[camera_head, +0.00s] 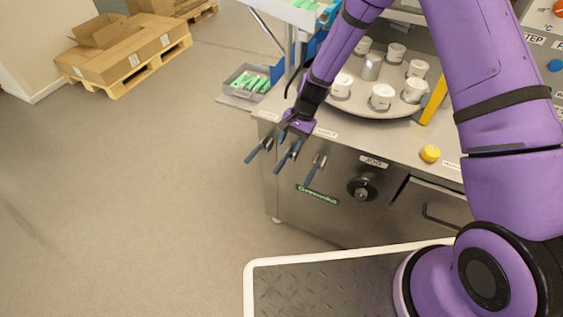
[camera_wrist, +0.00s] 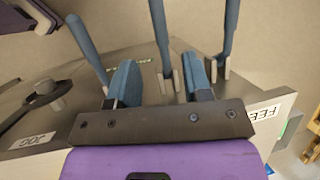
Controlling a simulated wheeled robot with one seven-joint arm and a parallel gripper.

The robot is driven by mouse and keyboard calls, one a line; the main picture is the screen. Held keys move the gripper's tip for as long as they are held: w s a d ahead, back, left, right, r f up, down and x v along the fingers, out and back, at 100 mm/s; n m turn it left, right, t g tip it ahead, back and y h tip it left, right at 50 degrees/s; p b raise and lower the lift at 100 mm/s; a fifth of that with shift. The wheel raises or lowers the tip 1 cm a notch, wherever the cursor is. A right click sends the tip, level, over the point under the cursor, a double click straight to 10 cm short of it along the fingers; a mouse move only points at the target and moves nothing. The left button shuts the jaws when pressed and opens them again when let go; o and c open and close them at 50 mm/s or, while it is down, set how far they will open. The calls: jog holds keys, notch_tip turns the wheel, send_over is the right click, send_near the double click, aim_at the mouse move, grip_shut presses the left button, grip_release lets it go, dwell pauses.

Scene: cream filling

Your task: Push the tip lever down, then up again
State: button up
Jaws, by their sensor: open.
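Three levers with blue handles stick out of the machine's front panel, slanting down and left in the head view: a left lever (camera_head: 258,151), a middle lever (camera_head: 285,160) and a right lever (camera_head: 314,172). I cannot read which one is marked as the tip lever. My gripper (camera_head: 290,137) is open at the panel, over the middle lever. In the wrist view, the middle lever (camera_wrist: 161,38) shows between the two blue fingers of my gripper (camera_wrist: 163,82), with gaps on both sides. The other levers (camera_wrist: 84,45) (camera_wrist: 230,32) lie outside the fingers.
A JOG knob (camera_head: 362,189) sits right of the levers. A yellow button (camera_head: 430,154) and a round plate (camera_head: 375,103) with several white cups are on the machine top. A grey bin (camera_head: 247,82) stands behind left.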

aim_at(281, 163)
jog(key=x, duration=0.8)
jog(key=shift+f, duration=0.15)
jog(key=shift+c, duration=0.2)
grip_shut()
